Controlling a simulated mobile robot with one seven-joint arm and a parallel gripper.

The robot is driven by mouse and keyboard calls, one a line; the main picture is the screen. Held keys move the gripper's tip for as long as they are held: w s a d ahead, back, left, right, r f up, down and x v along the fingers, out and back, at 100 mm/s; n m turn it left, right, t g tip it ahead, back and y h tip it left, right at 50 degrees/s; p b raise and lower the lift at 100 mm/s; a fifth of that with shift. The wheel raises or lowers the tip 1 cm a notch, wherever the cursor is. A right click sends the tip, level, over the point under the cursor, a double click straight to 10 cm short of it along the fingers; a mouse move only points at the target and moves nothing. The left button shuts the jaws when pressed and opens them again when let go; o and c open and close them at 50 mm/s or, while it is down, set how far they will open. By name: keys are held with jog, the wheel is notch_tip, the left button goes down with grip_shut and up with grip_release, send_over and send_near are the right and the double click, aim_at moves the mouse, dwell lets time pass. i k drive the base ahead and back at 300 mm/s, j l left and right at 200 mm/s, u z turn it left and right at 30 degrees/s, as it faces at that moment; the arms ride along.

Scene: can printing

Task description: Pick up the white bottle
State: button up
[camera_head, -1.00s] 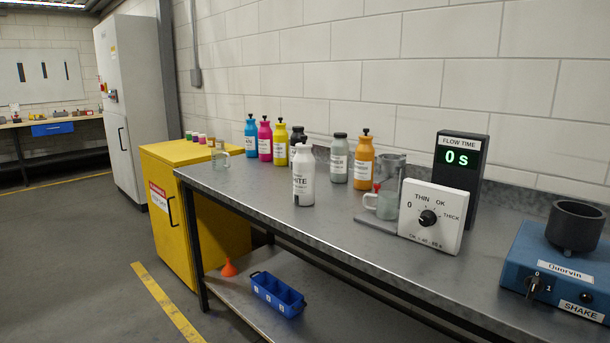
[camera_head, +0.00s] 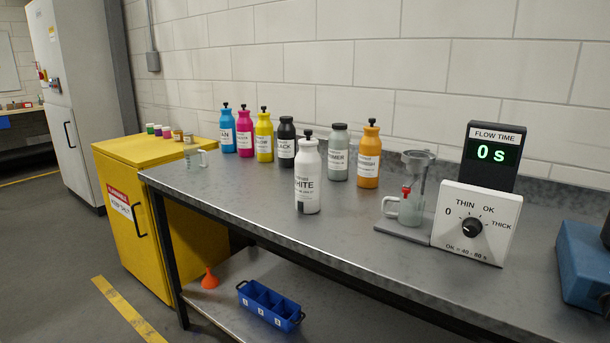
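The white bottle (camera_head: 308,182) stands upright on the grey metal table (camera_head: 240,200), in front of the row of other bottles. It has a black cap and a label that reads "WHITE". A small dark patch shows low on its front. Nothing touches it that I can see. My gripper is not in view.
Cyan, magenta, yellow, black, grey and orange bottles (camera_head: 368,155) stand behind it. To the right are a funnel stand with a glass mug (camera_head: 408,208), a dial box (camera_head: 475,224), a flow-time display (camera_head: 492,155) and a blue machine (camera_head: 582,265). A yellow cabinet (camera_head: 150,160) adjoins the left end.

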aim_at(308, 161)
jog(key=i+j+z, duration=0.1)
jog(key=j, duration=0.25)
jog(key=i+j+z, duration=0.1)
jog(key=i+j, duration=0.2)
jog(key=i+j+z, duration=0.1)
jog(key=j, duration=0.35)
jog(key=i+j+z, duration=0.1)
jog(key=j, duration=0.3)
jog(key=i+j+z, duration=0.1)
jog(key=i+j, duration=0.15)
jog(key=j, duration=0.2)
